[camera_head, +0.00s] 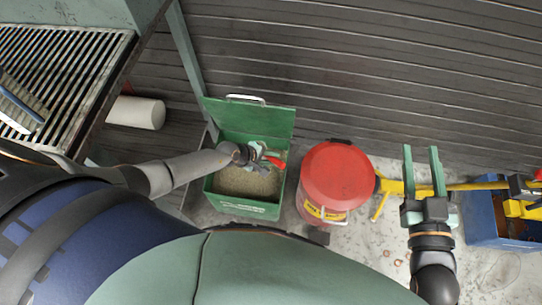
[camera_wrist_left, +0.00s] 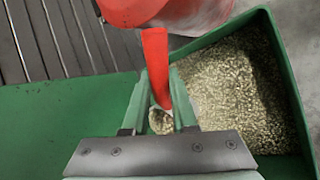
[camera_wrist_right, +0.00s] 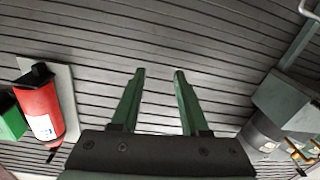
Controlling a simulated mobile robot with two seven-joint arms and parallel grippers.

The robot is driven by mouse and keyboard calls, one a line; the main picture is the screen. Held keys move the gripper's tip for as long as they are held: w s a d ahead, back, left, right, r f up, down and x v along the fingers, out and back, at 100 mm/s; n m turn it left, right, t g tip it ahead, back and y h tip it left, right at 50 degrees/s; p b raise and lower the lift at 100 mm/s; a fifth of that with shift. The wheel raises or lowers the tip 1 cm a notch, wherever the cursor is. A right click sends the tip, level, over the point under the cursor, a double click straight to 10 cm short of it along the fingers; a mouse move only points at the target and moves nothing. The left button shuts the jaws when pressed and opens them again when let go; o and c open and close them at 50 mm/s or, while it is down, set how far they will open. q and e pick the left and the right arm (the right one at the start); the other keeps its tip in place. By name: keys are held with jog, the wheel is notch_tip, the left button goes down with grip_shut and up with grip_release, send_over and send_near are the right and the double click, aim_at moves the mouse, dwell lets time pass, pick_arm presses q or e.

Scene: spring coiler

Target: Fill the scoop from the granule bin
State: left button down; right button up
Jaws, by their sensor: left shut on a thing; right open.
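The granule bin (camera_head: 236,207) is a green box with its lid raised, holding pale tan granules (camera_wrist_left: 226,85). My left gripper (camera_head: 262,156) is over the bin, shut on the red handle of the scoop (camera_wrist_left: 156,62). The red handle also shows in the head view (camera_head: 275,161). The scoop's bowl is mostly hidden; a pale rounded patch shows between the fingers in the left wrist view, and I cannot tell whether it holds granules. My right gripper (camera_head: 422,172) is open and empty, out to the right, away from the bin.
A red drum (camera_head: 337,176) stands just right of the bin. A yellow tool (camera_head: 400,187) and a blue crate (camera_head: 482,222) are further right. A slatted rack (camera_head: 60,65) and a white roll (camera_head: 136,112) are at left. A corrugated wall is behind.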

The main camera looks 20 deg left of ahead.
pick_arm(q)
jog(key=shift+r+p, duration=0.15)
jog(key=shift+p, duration=0.6)
jog(key=shift+r+t+y+p, duration=0.1)
jog(key=shift+t+y+p, duration=0.25)
jog(key=shift+p, duration=0.3)
jog(key=shift+w+r+y+p, duration=0.1)
jog(key=shift+r+y+p, duration=0.2)
jog(key=shift+p, duration=0.6)
jog(key=shift+d+r+m+t+y+p, duration=0.15)
jog(key=shift+r+m+t+y+p, duration=0.2)
jog(key=shift+p, duration=0.55)
jog(key=shift+f, duration=0.25)
jog(key=shift+y+p, duration=0.3)
jog(key=shift+m, duration=0.25)
pick_arm(e)
jog(key=s+f+m+g+h, duration=0.1)
jog(key=s+f+g, duration=0.3)
jog(key=f, duration=0.3)
jog(key=s+a+f+m+g, duration=0.1)
jog(key=s+f+g, duration=0.2)
jog(key=f, duration=0.4)
jog(key=shift+s+g+h, duration=0.35)
jog(key=shift+g+h, duration=0.05)
jog(key=shift+g, duration=0.3)
